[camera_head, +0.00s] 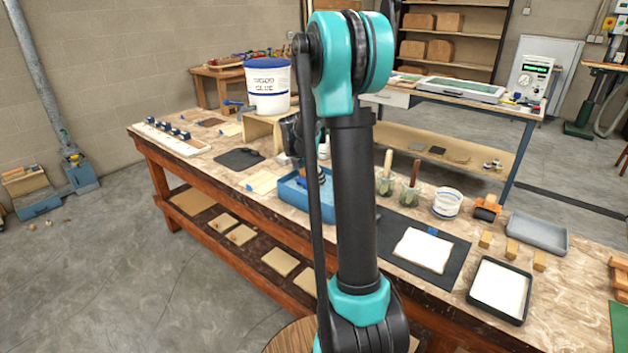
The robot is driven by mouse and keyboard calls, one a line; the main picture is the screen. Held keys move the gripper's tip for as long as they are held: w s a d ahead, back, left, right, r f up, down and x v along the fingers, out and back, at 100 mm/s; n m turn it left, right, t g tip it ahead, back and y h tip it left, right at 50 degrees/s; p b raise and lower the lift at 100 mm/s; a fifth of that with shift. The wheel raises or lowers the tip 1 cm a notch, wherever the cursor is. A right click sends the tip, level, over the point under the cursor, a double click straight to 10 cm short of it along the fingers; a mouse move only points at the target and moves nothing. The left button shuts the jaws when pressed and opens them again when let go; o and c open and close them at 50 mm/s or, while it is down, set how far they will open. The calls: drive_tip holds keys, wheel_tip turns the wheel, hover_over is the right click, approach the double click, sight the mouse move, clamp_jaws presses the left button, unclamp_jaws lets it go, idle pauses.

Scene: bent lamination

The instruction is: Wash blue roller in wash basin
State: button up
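The wash basin (291,197), a blue open tub, stands near the front edge of the long workbench, left of the picture's middle. My arm crosses in front of its right part. My gripper (321,175) is down at the basin, mostly hidden behind my own arm links. Its fingers are too small and covered to show whether they are open or shut. A small blue piece (301,182) shows at the basin beside my gripper. It may be the blue roller, but I cannot tell whether it is held or touching the water.
A white glue bucket (267,88) stands behind the basin to the left. Jars with brushes (386,184), a white tub (447,203) and an orange roller (487,209) stand to the right. A black mat (455,249) with a white sheet and a black tray (519,314) lie nearer.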

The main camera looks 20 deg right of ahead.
drive_tip(key=shift+s, duration=0.1)
drive_tip(key=shift+s+d, duration=0.55)
drive_tip(key=shift+s, duration=0.25)
drive_tip(key=shift+s+d, duration=0.55)
drive_tip(key=shift+s, duration=0.3)
drive_tip(key=shift+s+d, duration=0.55)
drive_tip(key=shift+s, duration=0.25)
drive_tip(key=shift+w, duration=0.15)
drive_tip(key=shift+w+a, duration=0.55)
drive_tip(key=shift+w, duration=0.25)
drive_tip(key=shift+w+a, duration=0.55)
drive_tip(key=shift+w, duration=0.25)
drive_tip(key=shift+w+a, duration=0.55)
drive_tip(key=shift+w, duration=0.25)
drive_tip(key=shift+s+d, duration=0.55)
drive_tip(key=shift+s, duration=0.3)
drive_tip(key=shift+s+d, duration=0.55)
drive_tip(key=shift+s, duration=0.3)
drive_tip(key=shift+s+d, duration=0.55)
drive_tip(key=shift+s, duration=0.3)
